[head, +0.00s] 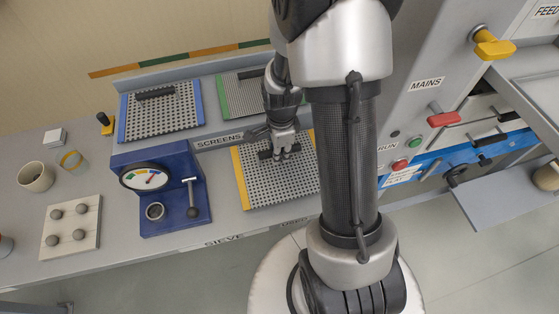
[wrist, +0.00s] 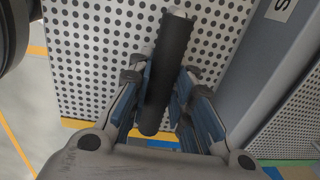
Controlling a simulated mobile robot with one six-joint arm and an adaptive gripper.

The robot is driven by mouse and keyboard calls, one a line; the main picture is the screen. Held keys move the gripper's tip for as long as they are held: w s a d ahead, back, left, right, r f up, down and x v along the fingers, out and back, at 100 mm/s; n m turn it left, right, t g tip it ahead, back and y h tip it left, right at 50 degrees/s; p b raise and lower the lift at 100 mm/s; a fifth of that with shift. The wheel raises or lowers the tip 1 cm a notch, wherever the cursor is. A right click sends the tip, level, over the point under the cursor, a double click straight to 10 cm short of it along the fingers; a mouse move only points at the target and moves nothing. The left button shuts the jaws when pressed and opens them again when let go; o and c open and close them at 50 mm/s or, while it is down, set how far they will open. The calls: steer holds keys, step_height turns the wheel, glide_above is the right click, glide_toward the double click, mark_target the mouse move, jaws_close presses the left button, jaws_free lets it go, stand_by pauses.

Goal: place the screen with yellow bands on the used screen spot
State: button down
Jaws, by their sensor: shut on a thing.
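The screen with yellow bands (head: 262,186) is a perforated grey plate with a yellow edge at its left side in the head view. My gripper (head: 284,154) is shut on the black handle (wrist: 168,60) of this screen. My arm hides the screen's right side in the head view. I cannot tell whether the plate rests on the bench or hangs just above it.
A blue-banded screen (head: 160,110) and a green-banded screen (head: 238,97) lie behind a raised strip labelled "SCREENS" (head: 219,141). A blue gauge device (head: 160,190) stands left of the held screen. A cup (head: 36,177) and a board with knobs (head: 71,227) are further left. The machine panel (head: 425,85) is at right.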

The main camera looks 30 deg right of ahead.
mark_target(282, 163)
step_height(282, 163, down, 4)
steer(key=shift+f+b, duration=0.2)
steer(key=shift+b, duration=0.45)
steer(key=shift+r, duration=0.1)
steer(key=c, duration=1.4)
jaws_free()
steer(key=shift+c, duration=0.2)
